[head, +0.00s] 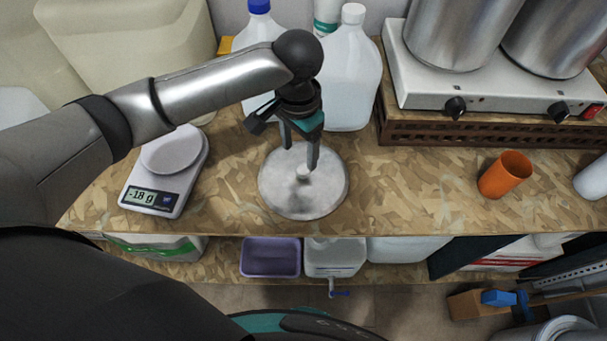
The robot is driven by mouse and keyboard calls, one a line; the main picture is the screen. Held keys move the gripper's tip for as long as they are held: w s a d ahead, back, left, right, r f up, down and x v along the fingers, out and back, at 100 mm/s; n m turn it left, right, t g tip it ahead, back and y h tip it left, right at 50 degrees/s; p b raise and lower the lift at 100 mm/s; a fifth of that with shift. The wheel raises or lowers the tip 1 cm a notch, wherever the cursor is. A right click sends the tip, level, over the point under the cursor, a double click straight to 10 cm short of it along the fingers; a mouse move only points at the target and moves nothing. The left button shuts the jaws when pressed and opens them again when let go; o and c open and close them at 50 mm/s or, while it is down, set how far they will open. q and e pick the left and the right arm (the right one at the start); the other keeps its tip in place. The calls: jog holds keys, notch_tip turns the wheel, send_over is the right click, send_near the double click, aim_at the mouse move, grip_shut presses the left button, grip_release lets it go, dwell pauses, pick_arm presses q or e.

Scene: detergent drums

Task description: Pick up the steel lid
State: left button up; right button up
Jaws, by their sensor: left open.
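I cannot tell whether the fingertips touch the knob. The gripper covers part of the lid's far edge. My right gripper does not show.
A scale (165,170) reading -18 g stands left of the lid. A hotplate (430,85) with steel pots is at the back right, and an orange cup (505,175) stands at the right. The worktop between lid and cup is clear.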

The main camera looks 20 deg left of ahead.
aim_at(304, 170)
pick_arm(q)
jog(key=f, duration=0.5)
jog(key=w+f, duration=0.1)
jog(key=f, duration=0.2)
jog(key=shift+d, duration=0.25)
grip_shut()
dwell(0.4)
